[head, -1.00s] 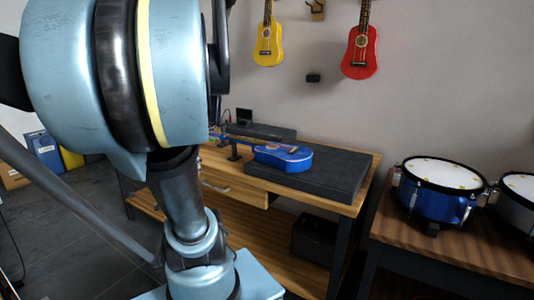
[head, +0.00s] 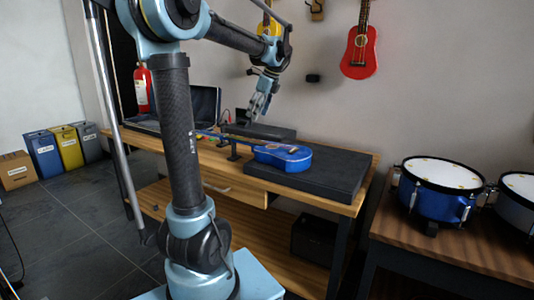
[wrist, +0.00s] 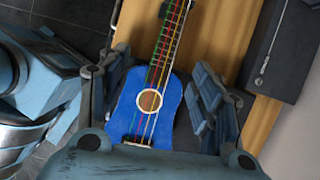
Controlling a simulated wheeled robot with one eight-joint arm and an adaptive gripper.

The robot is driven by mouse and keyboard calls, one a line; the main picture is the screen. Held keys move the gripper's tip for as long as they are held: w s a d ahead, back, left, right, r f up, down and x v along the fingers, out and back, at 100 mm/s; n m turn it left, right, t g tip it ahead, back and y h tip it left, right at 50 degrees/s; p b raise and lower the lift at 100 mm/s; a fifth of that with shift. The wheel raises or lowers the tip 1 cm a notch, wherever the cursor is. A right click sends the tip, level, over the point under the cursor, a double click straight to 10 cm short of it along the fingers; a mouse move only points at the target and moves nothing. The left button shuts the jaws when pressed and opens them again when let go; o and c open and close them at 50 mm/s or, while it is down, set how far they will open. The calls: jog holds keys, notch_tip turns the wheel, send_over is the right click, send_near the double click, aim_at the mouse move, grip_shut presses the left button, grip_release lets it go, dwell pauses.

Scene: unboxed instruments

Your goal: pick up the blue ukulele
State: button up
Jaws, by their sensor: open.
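The blue ukulele (head: 283,156) lies face up on the dark mat on the wooden workbench, its neck pointing left over a small black stand. My gripper (head: 258,107) is above the bench, up and to the left of the ukulele's body, pointing down and apart from it. In the wrist view the blue ukulele (wrist: 148,103) shows between the two open fingers of my gripper (wrist: 160,100), with its sound hole and coloured strings in view. The gripper is open and empty. The ukulele's lower end is hidden by the gripper's base.
The dark mat (head: 335,175) covers the right part of the workbench (head: 225,170). A black case (head: 262,131) lies behind the ukulele. A red ukulele (head: 359,52) hangs on the wall. A blue drum (head: 437,188) stands on another table at right.

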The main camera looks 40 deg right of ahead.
jog(key=d, duration=0.1)
send_near(249, 141)
jog(key=shift+m, duration=0.4)
jog(key=x, duration=0.6)
jog(key=shift+d, duration=0.2)
jog(key=shift+w+x, duration=0.2)
jog(key=shift+x, duration=2.35)
jog(key=c, duration=1.2)
